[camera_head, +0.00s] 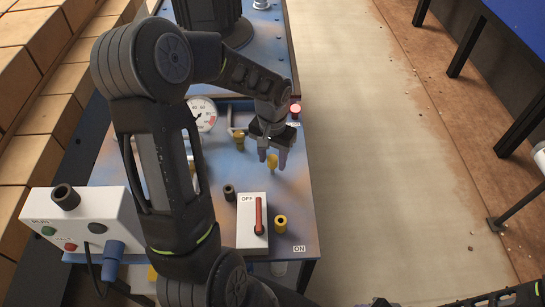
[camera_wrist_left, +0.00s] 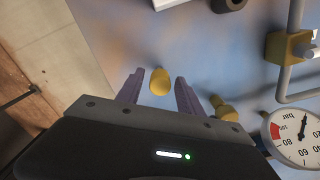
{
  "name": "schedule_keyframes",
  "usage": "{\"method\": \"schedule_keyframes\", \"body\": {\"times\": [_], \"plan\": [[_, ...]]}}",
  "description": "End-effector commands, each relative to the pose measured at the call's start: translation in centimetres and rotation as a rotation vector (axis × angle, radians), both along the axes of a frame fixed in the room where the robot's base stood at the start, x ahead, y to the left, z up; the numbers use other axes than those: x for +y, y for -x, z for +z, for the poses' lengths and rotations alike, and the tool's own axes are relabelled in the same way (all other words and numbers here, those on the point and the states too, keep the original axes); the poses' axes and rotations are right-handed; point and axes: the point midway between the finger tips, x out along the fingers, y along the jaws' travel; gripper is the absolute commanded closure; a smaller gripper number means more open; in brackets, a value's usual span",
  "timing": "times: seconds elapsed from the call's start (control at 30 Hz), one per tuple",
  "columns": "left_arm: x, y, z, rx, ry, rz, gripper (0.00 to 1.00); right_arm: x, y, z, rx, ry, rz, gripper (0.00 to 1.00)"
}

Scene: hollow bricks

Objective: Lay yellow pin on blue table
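The yellow pin (camera_head: 272,161) shows with a rounded yellow end over the blue table (camera_head: 293,185). My left gripper (camera_head: 272,156) is right at the pin, with one finger on each side of it. In the left wrist view the pin (camera_wrist_left: 160,81) lies between the two purple-grey fingers (camera_wrist_left: 158,91), with a gap on both sides. The left gripper is open. I cannot tell whether the pin stands in a hole or rests on the surface. Only dark parts of my right arm show at the bottom right of the head view; its fingers do not show.
A pressure gauge (camera_head: 203,114), yellow fitting (camera_head: 239,139) and red button (camera_head: 295,108) are behind. A white control box (camera_head: 80,222) is left.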

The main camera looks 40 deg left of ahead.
Motion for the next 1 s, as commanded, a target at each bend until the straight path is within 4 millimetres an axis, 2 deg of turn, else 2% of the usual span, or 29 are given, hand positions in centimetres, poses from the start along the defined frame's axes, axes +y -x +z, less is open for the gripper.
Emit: {"method": "schedule_keyframes", "body": {"times": [0.27,0.47,0.57,0.9,1.0], "plan": [[0.0,0.0,0.1,0.0,0.0,0.0,0.52,0.0,0.0,0.0,0.0,0.0,0.0,0.64],[0.1,-0.1,1.2,-0.002,-0.001,0.001,0.52,0.0,0.0,0.3,0.0,0.0,0.0,0.64],[0.0,-0.1,2.6,-0.003,-0.002,0.002,0.52,0.0,0.0,0.5,0.0,0.0,0.0,0.64],[0.0,-0.1,9.6,-0.005,-0.001,0.0,0.52,0.0,0.0,0.9,0.0,0.0,-0.001,0.64],[0.0,-0.1,11.1,-0.003,-0.002,0.0,0.52,0.0,0.0,1.0,0.0,0.0,-0.001,0.64]]}}
